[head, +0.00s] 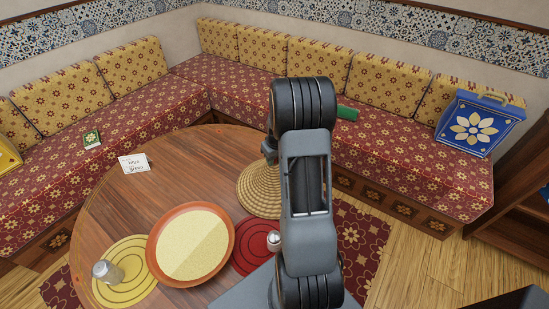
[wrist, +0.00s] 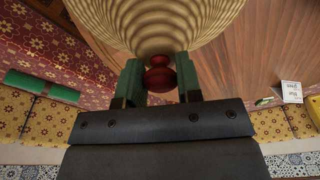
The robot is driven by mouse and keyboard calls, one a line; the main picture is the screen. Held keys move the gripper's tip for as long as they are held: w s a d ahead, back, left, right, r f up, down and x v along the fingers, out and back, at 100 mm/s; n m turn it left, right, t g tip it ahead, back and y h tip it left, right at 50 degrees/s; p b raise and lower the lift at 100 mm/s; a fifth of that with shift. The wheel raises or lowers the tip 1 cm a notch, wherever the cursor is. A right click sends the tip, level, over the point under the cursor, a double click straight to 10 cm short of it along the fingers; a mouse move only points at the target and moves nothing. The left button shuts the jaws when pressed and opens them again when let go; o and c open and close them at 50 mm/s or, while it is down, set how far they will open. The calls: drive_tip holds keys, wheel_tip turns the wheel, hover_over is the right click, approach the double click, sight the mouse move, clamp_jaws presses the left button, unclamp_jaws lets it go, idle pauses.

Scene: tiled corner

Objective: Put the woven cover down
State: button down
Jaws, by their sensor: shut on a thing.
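The woven cover (head: 259,188) is a straw-coloured cone with ringed weave and a red knob (wrist: 159,76). In the head view it is at the far right part of the round wooden table (head: 190,155), partly hidden by my arm. My gripper (wrist: 159,80) is shut on the knob, with a green finger on each side. The cover's body (wrist: 155,25) fills the top of the wrist view. I cannot tell whether its rim touches the table. In the head view my gripper is mostly hidden behind my arm.
A terracotta dish (head: 229,252) of pale grain lies on the table. Left of it a glass jar (head: 107,271) stands on a yellow round mat (head: 135,252); right is a red mat (head: 250,259) with a silver-topped shaker (head: 274,240).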

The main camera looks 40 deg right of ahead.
drive_tip(key=shift+f, duration=0.2)
drive_tip(key=c, duration=0.8)
unclamp_jaws()
drive_tip(key=shift+r, duration=0.1)
wheel_tip(320, 180, up, 12)
drive_tip(key=s, duration=0.2)
drive_tip(key=s+a+r, duration=0.2)
drive_tip(key=a+r, duration=0.1)
drive_tip(key=a, duration=0.3)
drive_tip(key=s+a+r, duration=0.2)
drive_tip(key=a+r, duration=0.1)
drive_tip(key=a, duration=0.3)
drive_tip(key=shift+n+t, duration=0.4)
drive_tip(key=shift+t, duration=0.5)
drive_tip(key=s+a, duration=0.9)
drive_tip(key=a, duration=0.1)
drive_tip(key=shift+s+a+r, duration=0.15)
drive_tip(key=shift+s+a, duration=0.15)
drive_tip(key=shift+s, duration=0.05)
